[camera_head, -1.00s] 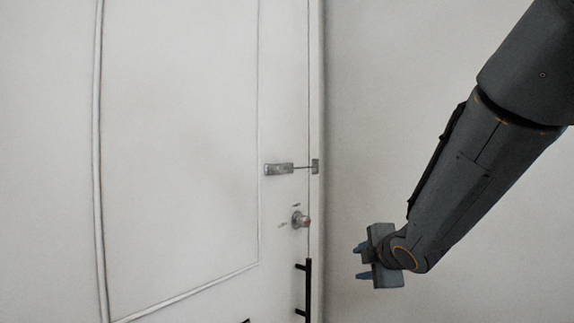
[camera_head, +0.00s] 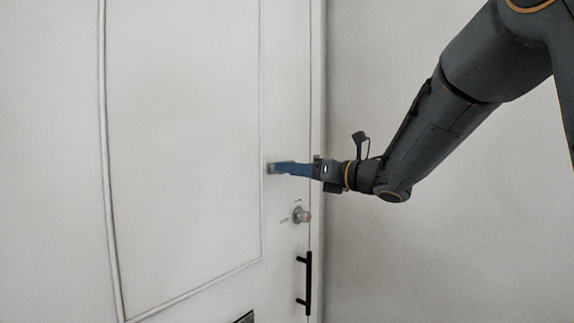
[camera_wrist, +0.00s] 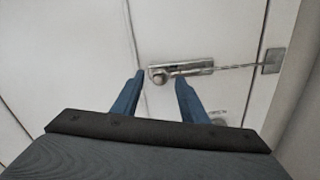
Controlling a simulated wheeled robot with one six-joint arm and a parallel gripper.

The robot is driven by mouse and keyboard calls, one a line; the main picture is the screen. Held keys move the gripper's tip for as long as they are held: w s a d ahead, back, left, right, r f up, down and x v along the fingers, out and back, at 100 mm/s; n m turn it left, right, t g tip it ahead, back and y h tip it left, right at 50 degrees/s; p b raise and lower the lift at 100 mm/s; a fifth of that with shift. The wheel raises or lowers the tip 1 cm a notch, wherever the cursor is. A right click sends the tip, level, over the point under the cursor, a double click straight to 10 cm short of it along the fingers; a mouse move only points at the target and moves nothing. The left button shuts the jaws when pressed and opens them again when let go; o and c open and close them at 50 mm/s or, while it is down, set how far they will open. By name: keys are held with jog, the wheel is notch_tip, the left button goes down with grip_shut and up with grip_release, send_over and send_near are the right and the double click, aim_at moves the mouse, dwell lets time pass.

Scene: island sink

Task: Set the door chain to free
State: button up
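The door chain's silver track plate (camera_wrist: 196,66) is on the white door, with a round knob (camera_wrist: 157,77) at its left end in the wrist view. The chain (camera_wrist: 240,67) runs from the plate to a bracket (camera_wrist: 271,60) on the frame at the right. My gripper (camera_wrist: 159,75) has its two blue fingers apart. In the wrist view the knob shows between the fingertips; I cannot tell whether they touch it. In the head view my gripper (camera_head: 279,168) lies across the track plate (camera_head: 270,169) and hides most of it and the chain.
A round silver lock knob (camera_head: 301,215) with a red mark sits below the chain. A black vertical handle (camera_head: 308,283) is lower on the door. The white wall (camera_head: 440,245) at the right is bare.

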jog(key=shift+x, duration=1)
jog(key=shift+c, duration=0.2)
grip_shut()
